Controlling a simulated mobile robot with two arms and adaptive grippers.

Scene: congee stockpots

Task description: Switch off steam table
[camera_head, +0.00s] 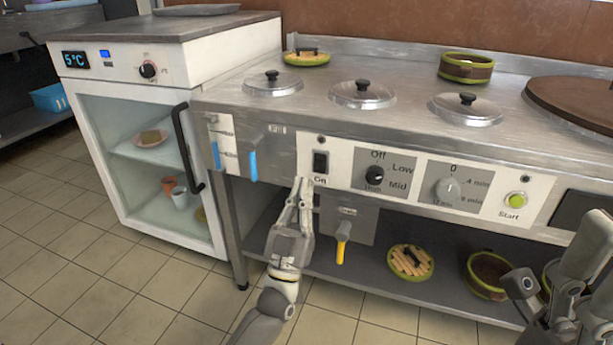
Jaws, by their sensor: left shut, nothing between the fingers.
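The steam table (398,118) is a steel counter with several lidded wells and a white front control panel. A black rocker switch (320,162) labelled "On" sits at the left of the panel. A black Off/Low/Mid/High knob (375,176) is to its right. My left gripper (301,183) is shut and empty, pointing up, with its fingertips just below and left of the rocker switch in the picture. I cannot tell whether they touch the panel. My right gripper (532,290) is at the lower right, partly cut off by the frame, and its fingers are unclear.
A grey timer knob (447,188) and a green Start button (515,200) are further right. A yellow-handled tap (343,240) hangs below the panel. A glass-door fridge (150,165) stands at left.

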